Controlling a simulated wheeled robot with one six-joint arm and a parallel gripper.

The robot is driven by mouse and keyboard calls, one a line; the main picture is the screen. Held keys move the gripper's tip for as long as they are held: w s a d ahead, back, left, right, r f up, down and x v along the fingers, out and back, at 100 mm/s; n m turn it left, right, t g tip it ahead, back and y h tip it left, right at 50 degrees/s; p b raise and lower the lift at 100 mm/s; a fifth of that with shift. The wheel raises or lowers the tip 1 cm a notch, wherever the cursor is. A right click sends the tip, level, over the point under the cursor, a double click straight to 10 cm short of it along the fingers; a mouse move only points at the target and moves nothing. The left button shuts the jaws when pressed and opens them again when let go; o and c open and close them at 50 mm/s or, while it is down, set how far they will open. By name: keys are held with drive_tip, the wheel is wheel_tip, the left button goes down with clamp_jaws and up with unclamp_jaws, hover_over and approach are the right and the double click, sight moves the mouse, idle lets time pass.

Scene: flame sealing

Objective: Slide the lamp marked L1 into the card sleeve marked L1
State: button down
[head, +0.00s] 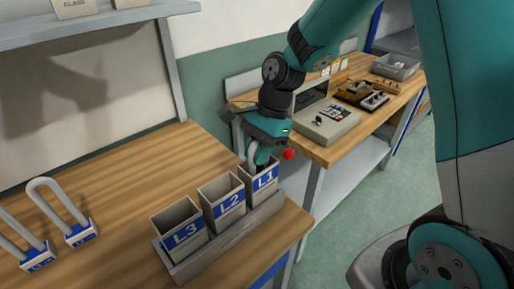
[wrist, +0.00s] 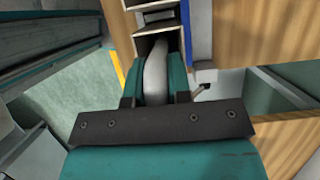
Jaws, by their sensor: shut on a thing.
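My gripper (head: 259,152) points down over the card sleeve marked L1 (head: 262,182), the farthest right of three sleeves. It is shut on a white curved lamp tube (head: 251,157). In the wrist view the tube (wrist: 157,72) sits between the teal fingers (wrist: 157,84) and reaches to the mouth of a sleeve (wrist: 150,20). The lower part of the lamp is hidden by the sleeve's wall, so its end looks to be inside the mouth. How deep it sits, and any label on the lamp, I cannot tell.
Sleeves L2 (head: 229,206) and L3 (head: 187,236) stand beside L1 in a grey rack (head: 233,240) near the table's edge. Two U-shaped lamps (head: 62,208) (head: 22,243) stand at left.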

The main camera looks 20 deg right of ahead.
drive_tip(key=shift+f, duration=0.3)
drive_tip(key=c, duration=1)
unclamp_jaws()
drive_tip(key=c, duration=0.3)
drive_tip(key=shift+c, duration=0.2)
drive_tip(key=shift+r+p, duration=4.05)
drive_tip(key=shift+p, duration=0.2)
